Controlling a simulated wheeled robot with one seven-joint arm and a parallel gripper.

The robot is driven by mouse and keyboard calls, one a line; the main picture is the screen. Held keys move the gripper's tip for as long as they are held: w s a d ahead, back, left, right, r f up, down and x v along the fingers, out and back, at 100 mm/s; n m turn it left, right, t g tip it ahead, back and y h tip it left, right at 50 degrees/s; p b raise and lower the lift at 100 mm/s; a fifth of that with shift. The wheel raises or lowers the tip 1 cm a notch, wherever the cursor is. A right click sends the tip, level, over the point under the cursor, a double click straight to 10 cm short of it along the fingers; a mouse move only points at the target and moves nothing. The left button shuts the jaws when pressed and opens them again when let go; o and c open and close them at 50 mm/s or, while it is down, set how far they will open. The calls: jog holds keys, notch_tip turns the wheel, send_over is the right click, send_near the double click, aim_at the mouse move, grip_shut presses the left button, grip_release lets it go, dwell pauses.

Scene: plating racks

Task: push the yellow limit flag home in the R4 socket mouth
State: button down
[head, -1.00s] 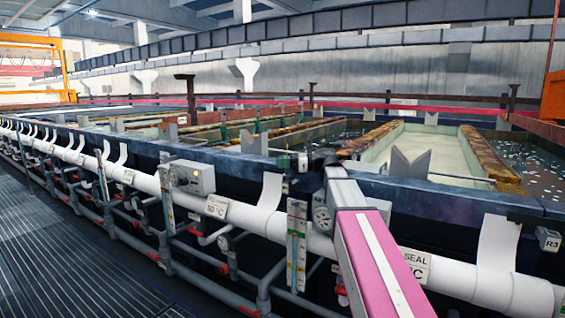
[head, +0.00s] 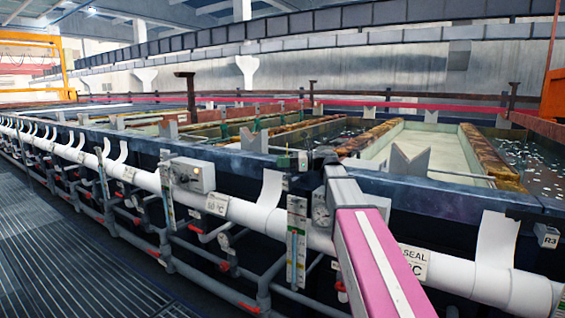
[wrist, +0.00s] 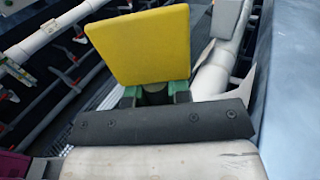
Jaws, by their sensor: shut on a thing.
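The yellow limit flag (wrist: 140,45) is a flat yellow plate. It fills the upper middle of the wrist view, beyond my gripper (wrist: 155,95). My gripper's green-edged fingers are shut on the flag's dark stem below the plate. In the head view my gripper (head: 292,160) is small and dark, at the tank's front rim. I cannot make out the flag there. I cannot pick out the R4 socket mouth in either view, nor tell whether the flag touches it.
The blue tank rim (head: 400,190) runs along the front. Below it lie a white pipe (head: 262,222), gauges and valves. An R3 tag (head: 547,238) is at the right. A grated walkway (head: 60,250) lies open at the left.

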jog(key=shift+s+f, duration=0.45)
jog(key=shift+f, duration=0.35)
jog(key=c, duration=1)
grip_release()
jog(key=shift+s, duration=0.2)
jog(key=s+a+r, duration=0.3)
jog(key=a+r, duration=0.1)
jog(key=r, duration=0.2)
jog(key=s+a+r, duration=0.3)
jog(key=a+r, duration=0.1)
jog(key=r, duration=0.2)
jog(key=shift+s+a+r, duration=0.25)
jog(key=shift+s+r, duration=0.05)
jog(key=shift+s, duration=0.1)
jog(key=shift+f, duration=0.1)
